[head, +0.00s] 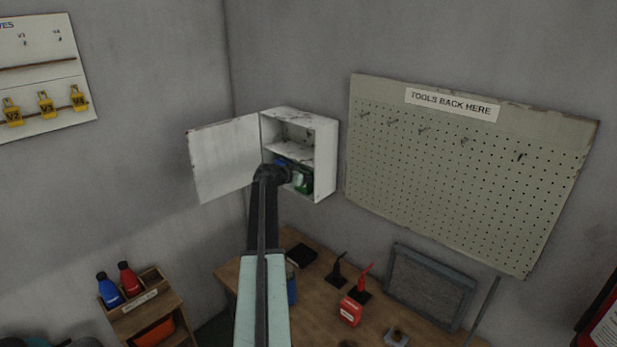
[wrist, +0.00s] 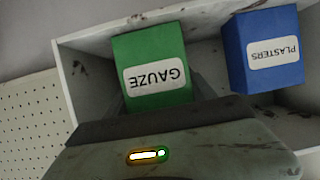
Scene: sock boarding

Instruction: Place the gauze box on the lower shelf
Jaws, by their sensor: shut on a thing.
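The green gauze box (wrist: 150,48) shows its white label upside down in the wrist view. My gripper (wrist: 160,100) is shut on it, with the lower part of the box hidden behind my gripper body. In the head view the gauze box (head: 303,183) is in the lower compartment of the white wall cabinet (head: 325,160), below its middle shelf (head: 292,149). My gripper (head: 273,173) reaches in at the cabinet's open front and partly covers the box. I cannot tell whether the box touches the shelf floor.
A blue plasters box (wrist: 262,50) stands beside the gauze box with a gap between them. The cabinet door (head: 225,158) hangs open to the left. The space above the middle shelf looks empty. A pegboard (head: 465,180) is to the right, and a wooden table (head: 325,315) below.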

